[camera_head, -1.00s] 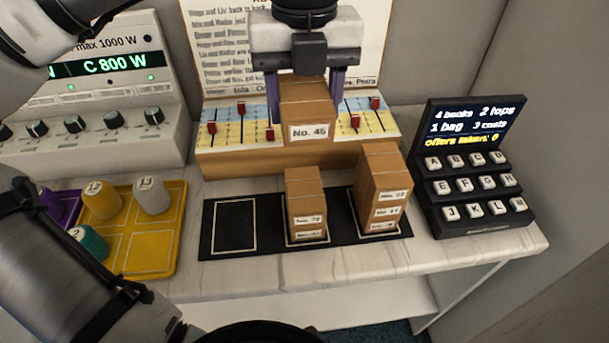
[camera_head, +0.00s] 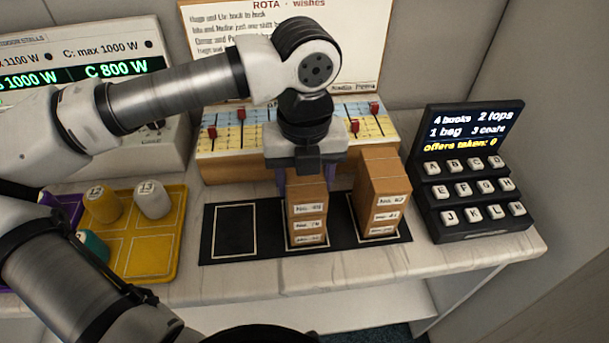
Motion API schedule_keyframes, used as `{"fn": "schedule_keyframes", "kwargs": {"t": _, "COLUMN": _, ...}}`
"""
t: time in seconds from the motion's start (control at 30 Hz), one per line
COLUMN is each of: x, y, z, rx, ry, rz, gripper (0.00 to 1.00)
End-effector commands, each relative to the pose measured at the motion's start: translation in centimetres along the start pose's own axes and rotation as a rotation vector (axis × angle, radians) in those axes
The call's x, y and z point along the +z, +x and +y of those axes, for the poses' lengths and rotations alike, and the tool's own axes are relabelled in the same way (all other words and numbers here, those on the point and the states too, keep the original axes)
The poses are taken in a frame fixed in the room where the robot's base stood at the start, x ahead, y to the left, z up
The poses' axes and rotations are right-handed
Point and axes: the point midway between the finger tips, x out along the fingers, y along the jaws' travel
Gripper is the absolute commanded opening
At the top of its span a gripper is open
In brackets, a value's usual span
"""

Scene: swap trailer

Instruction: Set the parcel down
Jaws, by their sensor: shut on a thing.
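My gripper (camera_head: 306,178) points down over the middle square of the black mat (camera_head: 234,254). It is shut on a brown parcel (camera_head: 308,196), with one finger at each side. This parcel is at the top of the middle stack, its label facing front and hard to read. Below it are two labelled parcels (camera_head: 307,232), the upper one seemingly No. 70. The held parcel looks in line with them and seems to touch the one below. My gripper hides part of its top.
A taller-looking parcel stack (camera_head: 381,195) stands on the right square, close beside. The left square (camera_head: 235,228) is bare.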

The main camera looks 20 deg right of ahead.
Motion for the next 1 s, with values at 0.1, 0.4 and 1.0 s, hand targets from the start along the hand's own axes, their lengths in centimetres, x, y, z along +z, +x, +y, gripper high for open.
{"fn": "schedule_keyframes", "kwargs": {"t": 0.1, "x": 0.0, "y": 0.0, "z": 0.0, "rx": 0.0, "ry": 0.0, "rz": 0.0, "gripper": 0.29}}
{"fn": "schedule_keyframes", "kwargs": {"t": 0.4, "x": 0.0, "y": 0.2, "z": 0.0, "rx": 0.0, "ry": 0.0, "rz": 0.0, "gripper": 0.74}}
{"fn": "schedule_keyframes", "kwargs": {"t": 1.0, "x": 0.1, "y": -3.5, "z": 0.0, "rx": 0.002, "ry": -0.002, "rz": -0.004, "gripper": 0.76}}
